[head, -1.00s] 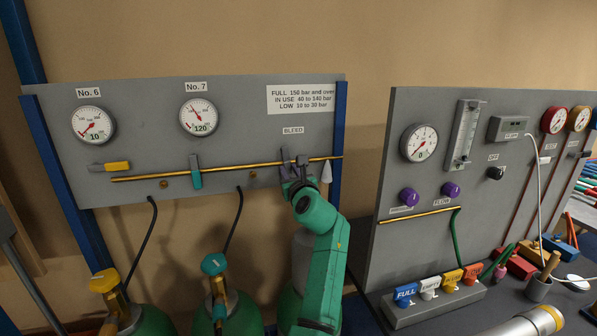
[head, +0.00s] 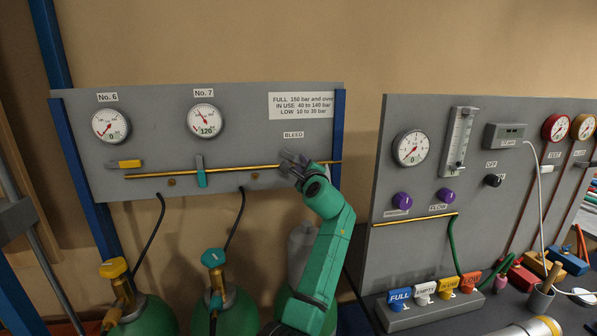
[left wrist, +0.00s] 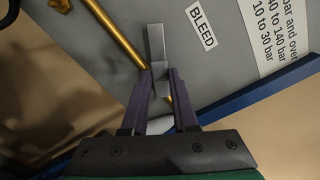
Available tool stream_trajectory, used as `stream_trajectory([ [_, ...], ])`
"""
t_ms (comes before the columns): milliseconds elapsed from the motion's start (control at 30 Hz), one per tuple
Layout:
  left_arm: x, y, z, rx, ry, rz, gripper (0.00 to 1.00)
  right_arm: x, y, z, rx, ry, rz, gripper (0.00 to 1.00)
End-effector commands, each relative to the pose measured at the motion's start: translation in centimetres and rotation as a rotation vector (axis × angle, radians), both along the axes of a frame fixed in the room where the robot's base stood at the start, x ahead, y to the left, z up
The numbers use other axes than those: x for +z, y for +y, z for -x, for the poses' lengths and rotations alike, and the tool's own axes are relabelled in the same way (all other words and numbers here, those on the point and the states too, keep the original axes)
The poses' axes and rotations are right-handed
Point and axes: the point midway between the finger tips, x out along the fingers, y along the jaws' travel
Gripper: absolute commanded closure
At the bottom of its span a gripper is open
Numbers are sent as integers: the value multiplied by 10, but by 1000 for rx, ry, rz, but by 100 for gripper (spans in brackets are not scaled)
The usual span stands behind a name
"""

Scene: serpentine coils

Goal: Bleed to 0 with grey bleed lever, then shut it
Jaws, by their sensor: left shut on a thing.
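My left gripper (head: 293,162) is at the right end of the brass pipe (head: 230,170), below the BLEED label (head: 293,135). In the left wrist view the grey bleed lever (left wrist: 157,45) stands between its two dark fingers, which are shut on it. The lever lies at a slant to the brass pipe (left wrist: 118,35). In the head view the gripper hides most of the lever. My right gripper is not in view.
A yellow-handled valve (head: 130,163) and a teal-handled valve (head: 201,172) sit on the left panel. Green cylinders (head: 150,315) stand below with black hoses. The right panel (head: 400,265) has more gauges, knobs and coloured tags (head: 400,298).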

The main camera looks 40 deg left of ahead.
Motion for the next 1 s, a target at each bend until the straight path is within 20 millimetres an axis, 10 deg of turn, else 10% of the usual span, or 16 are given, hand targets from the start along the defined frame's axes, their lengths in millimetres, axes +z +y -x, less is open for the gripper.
stream_trajectory([
  [1000, 34, -4, -5, -7, -452, 296, 100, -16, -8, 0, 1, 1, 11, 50],
])
